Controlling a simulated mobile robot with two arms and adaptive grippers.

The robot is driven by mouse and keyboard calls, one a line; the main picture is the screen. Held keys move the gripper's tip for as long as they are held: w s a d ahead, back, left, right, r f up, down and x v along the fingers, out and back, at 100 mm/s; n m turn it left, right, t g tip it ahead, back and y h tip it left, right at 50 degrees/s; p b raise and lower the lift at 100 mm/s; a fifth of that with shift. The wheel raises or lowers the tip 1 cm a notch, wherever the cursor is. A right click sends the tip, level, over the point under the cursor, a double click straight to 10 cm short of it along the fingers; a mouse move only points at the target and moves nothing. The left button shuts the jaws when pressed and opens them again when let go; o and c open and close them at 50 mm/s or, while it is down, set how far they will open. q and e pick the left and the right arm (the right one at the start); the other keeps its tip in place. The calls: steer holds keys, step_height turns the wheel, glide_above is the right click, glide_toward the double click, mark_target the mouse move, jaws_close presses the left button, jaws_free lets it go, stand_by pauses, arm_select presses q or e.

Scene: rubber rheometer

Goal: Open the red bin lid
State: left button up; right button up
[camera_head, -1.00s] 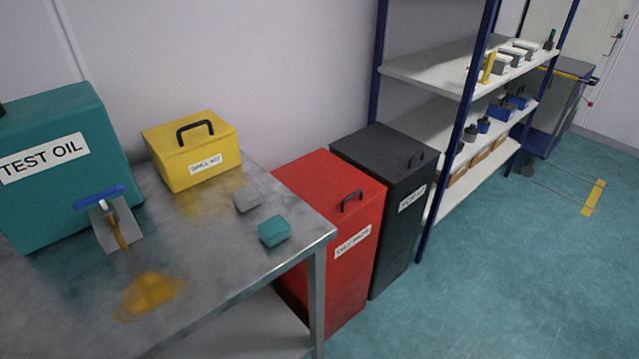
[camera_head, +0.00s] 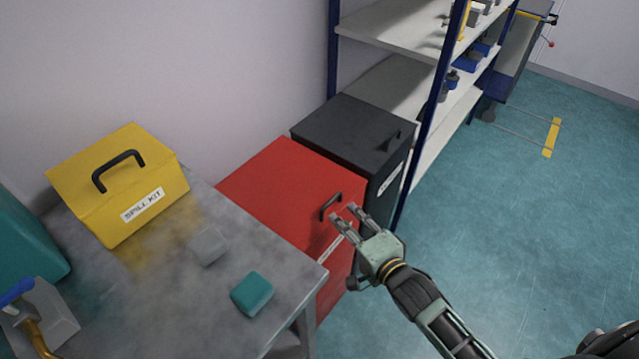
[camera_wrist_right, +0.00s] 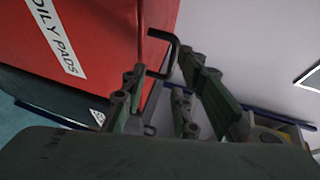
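The red bin (camera_head: 285,185) stands beside the metal table with its lid shut. A black handle (camera_head: 330,206) sits near the lid's front edge. My right gripper (camera_head: 343,214) is at the front of the red bin, its fingers apart and pointing at the handle. In the right wrist view the red bin (camera_wrist_right: 100,30) fills the upper left, with a label reading "OILY PADS". The handle (camera_wrist_right: 165,55) shows there just beyond the open fingers of my right gripper (camera_wrist_right: 165,85); I cannot tell whether they touch. My left gripper is not in view.
A black bin (camera_head: 350,130) stands right behind the red one, close to the shelf rack (camera_head: 385,85). The metal table (camera_head: 200,290) holds a yellow spill kit (camera_head: 120,190), a grey block (camera_head: 208,246) and a teal block (camera_head: 252,293).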

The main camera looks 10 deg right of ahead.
mark_target(331, 200)
steer(key=w, duration=0.2)
steer(key=w+a, duration=0.1)
steer(key=w, duration=0.1)
steer(key=w+a, duration=0.1)
steer(key=w, duration=0.1)
steer(key=shift+w+r, duration=0.15)
steer(key=shift+w, duration=0.05)
steer(key=shift+w+a, duration=0.15)
steer(key=shift+w, duration=0.35)
jaws_close()
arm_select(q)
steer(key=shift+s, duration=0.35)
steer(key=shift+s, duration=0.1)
